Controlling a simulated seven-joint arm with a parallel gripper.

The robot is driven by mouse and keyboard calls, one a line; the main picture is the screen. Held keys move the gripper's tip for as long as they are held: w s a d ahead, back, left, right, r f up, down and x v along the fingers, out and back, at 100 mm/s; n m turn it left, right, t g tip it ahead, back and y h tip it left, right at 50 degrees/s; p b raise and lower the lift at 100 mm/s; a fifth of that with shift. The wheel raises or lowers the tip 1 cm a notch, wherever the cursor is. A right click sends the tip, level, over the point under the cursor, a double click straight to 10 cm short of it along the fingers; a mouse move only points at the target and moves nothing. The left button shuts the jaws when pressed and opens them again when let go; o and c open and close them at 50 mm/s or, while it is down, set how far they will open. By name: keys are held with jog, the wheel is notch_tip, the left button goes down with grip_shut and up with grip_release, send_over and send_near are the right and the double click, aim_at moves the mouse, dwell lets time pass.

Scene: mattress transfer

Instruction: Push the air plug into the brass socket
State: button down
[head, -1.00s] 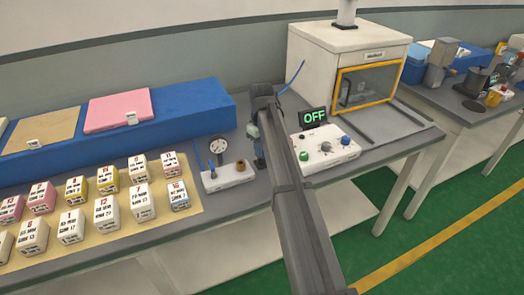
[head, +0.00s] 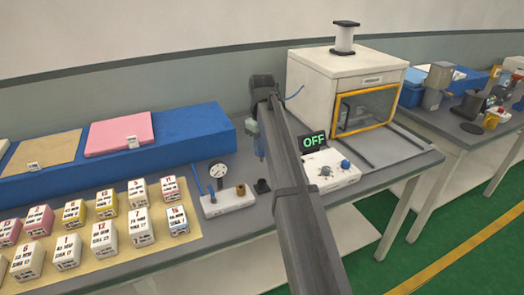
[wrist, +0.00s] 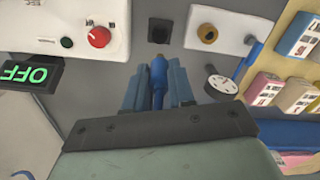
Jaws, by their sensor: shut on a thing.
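My gripper (wrist: 158,68) is shut on the blue air plug (wrist: 158,88), which sits between its two blue-grey fingers with its tip pointing away from the wrist. In the head view my gripper (head: 260,150) is above the bench, and my arm hides part of it. The brass socket (head: 240,190) stands on a white block (head: 226,202), to the left of and below my gripper. In the wrist view the brass socket (wrist: 207,33) is ahead and to the right of the plug, apart from it. A small black holder (wrist: 159,31) lies ahead of the plug and looks empty.
A round gauge (head: 219,171) and a blue upright piece (head: 211,193) are beside the socket. A control box (head: 328,170) with knobs and an OFF display (head: 313,140) stands to the right. Several labelled blocks (head: 104,236) fill the mat at left.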

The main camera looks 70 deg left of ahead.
jog(key=shift+r, duration=1.85)
jog(key=s+d+f, duration=0.2)
jog(key=s+f, duration=0.1)
jog(key=s, duration=0.5)
jog(key=shift+s, duration=0.25)
jog(key=shift+f, duration=0.1)
jog(key=shift+f, duration=2.75)
jog(key=shift+f, duration=2.05)
jog(key=c, duration=0.9)
grip_release()
